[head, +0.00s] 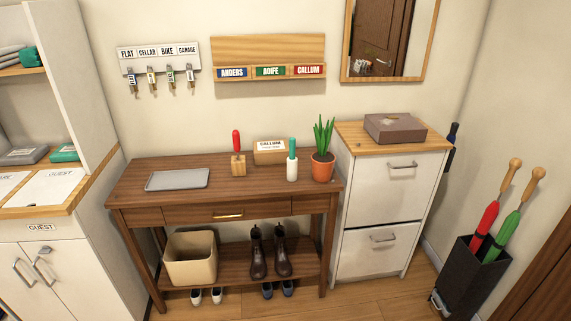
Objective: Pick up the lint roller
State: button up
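The likely lint roller (292,169) is a white cylinder with a teal handle pointing up. It stands upright on the right part of the dark wooden console table (223,190), just left of a potted plant (322,167). A red-handled item (236,142) stands upright in a small wooden block (238,167) to its left; its lower end is hidden. My gripper is not in view.
A cardboard box (269,153) labelled CALLUM sits behind, left of the roller. A grey tray (178,180) lies on the table's left. A white cabinet (388,190) stands right, with an umbrella stand (468,281) beyond. Wooden floor shows in front.

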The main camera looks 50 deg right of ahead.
aim_at(291, 161)
jog(key=i, duration=0.9)
jog(key=z, duration=0.05)
